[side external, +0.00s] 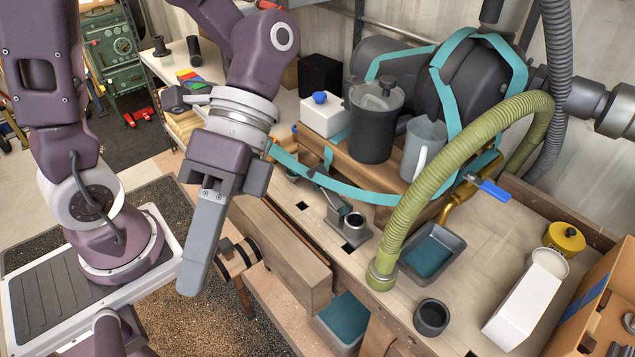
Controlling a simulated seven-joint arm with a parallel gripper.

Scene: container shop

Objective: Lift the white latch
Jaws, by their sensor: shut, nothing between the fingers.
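My gripper (196,283) points down at the left front of the workbench, its long grey fingers together and holding nothing. It hangs in front of the bench's wooden vise jaw (285,252), apart from it. I cannot tell for sure which thing is the white latch. A long white block (524,303) with a rounded far end lies at the bench's right side, far from my gripper. A white box (325,115) with a blue knob (320,98) stands at the back of the bench.
A green ribbed hose (445,170) arches over the bench (480,235). A dark canister (376,125), a grey pitcher (424,145), a grey tray (433,252), a dark cup (431,317) and a yellow tin (565,237) stand there. A cardboard box (605,305) is at far right.

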